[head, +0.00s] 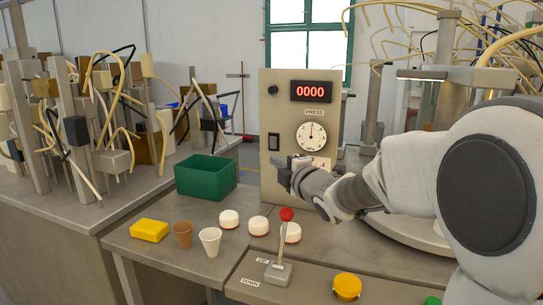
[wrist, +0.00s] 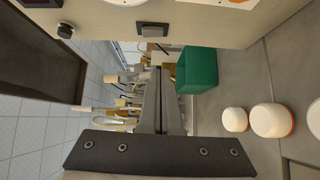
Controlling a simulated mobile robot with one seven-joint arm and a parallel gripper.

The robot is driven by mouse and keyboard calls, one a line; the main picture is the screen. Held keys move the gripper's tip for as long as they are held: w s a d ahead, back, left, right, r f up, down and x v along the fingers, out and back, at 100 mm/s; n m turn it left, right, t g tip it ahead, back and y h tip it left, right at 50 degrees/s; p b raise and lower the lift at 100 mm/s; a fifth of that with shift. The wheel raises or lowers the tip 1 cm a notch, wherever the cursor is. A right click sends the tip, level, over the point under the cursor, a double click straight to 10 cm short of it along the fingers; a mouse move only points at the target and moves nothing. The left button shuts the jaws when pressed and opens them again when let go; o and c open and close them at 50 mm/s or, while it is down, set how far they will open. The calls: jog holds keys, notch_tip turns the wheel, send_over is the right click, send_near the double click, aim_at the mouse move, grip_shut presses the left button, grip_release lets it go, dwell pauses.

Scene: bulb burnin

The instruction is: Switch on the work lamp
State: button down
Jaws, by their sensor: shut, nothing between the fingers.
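A grey control panel (head: 290,190) stands upright behind the bench. It carries a black rocker switch (head: 273,141) on its left side and a small black knob (head: 272,89) above. In the wrist view the rocker switch (wrist: 153,29) and the knob (wrist: 65,30) show near the top edge. My gripper (head: 283,163) is shut and empty, in front of the panel's left part and a little below the rocker switch in the head view. In the wrist view its fingertips (wrist: 160,72) appear apart from the switch. I cannot tell which fitting is the work lamp.
A green bin (head: 206,177) stands left of the panel. A yellow block (head: 149,230), a brown cup (head: 183,234), a white cup (head: 210,241) and white-topped pucks (head: 229,219) lie on the bench. A red-knobbed lever (head: 287,214) and a yellow button (head: 347,287) are in front.

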jog(key=v, duration=0.5)
jog(key=shift+s+d+f, duration=0.15)
jog(key=shift+s+f, duration=0.05)
jog(key=shift+s, duration=0.1)
jog(key=s+d+f+m+g+h, duration=0.35)
jog(key=s+d+m+h, duration=0.55)
jog(key=s+m, duration=0.4)
jog(key=s+f+m+g+y+p, duration=0.1)
jog(key=s+f+m+g, duration=0.3)
jog(key=s, duration=0.6)
jog(key=s+f+m+g+p, duration=0.1)
jog(key=s+m+g, duration=0.2)
jog(key=s+m, duration=0.45)
notch_tip(320, 180, up, 22)
jog(key=s+n+p, duration=0.1)
jog(key=p, duration=2.1)
jog(key=shift+s+d+n, duration=0.2)
jog(key=shift+d+n, duration=0.15)
